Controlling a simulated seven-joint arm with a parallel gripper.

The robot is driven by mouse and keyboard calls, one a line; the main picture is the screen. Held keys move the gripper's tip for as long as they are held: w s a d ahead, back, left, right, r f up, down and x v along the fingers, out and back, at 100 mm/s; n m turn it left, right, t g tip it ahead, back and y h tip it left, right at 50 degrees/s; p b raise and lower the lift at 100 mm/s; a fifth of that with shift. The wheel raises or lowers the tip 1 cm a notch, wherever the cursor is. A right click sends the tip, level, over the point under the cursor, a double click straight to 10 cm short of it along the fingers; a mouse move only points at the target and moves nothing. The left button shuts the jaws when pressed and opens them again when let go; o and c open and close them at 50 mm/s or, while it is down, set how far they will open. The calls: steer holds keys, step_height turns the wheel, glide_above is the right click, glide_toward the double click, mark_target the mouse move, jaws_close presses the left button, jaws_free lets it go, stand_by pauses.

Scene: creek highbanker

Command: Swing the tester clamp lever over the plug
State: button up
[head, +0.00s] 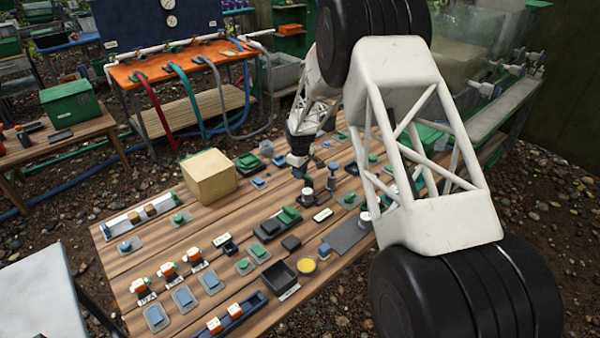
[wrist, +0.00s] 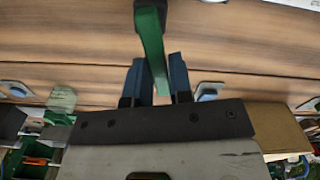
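In the wrist view the green clamp lever (wrist: 151,42) rises from a dark pivot at the top edge, and its free end reaches between the two blue fingers of my gripper (wrist: 157,72). In the head view my gripper (head: 303,168) points down over the far part of the wooden table. The lever is too small and covered there to make out. I cannot make out the plug or the clamp's base in either view.
My arm covers the table's right side.

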steer(key=shift+s+a+n, duration=0.1)
steer(key=shift+s+n, duration=0.15)
steer(key=shift+n, duration=0.4)
steer(key=shift+s+a+n, duration=0.1)
steer(key=shift+s+n, duration=0.1)
steer(key=shift+n, duration=0.45)
steer(key=shift+s+a+n, duration=0.1)
steer(key=shift+s+n, duration=0.15)
steer(key=shift+n, duration=0.45)
steer(key=shift+s+n, duration=0.2)
steer(key=shift+n, duration=0.5)
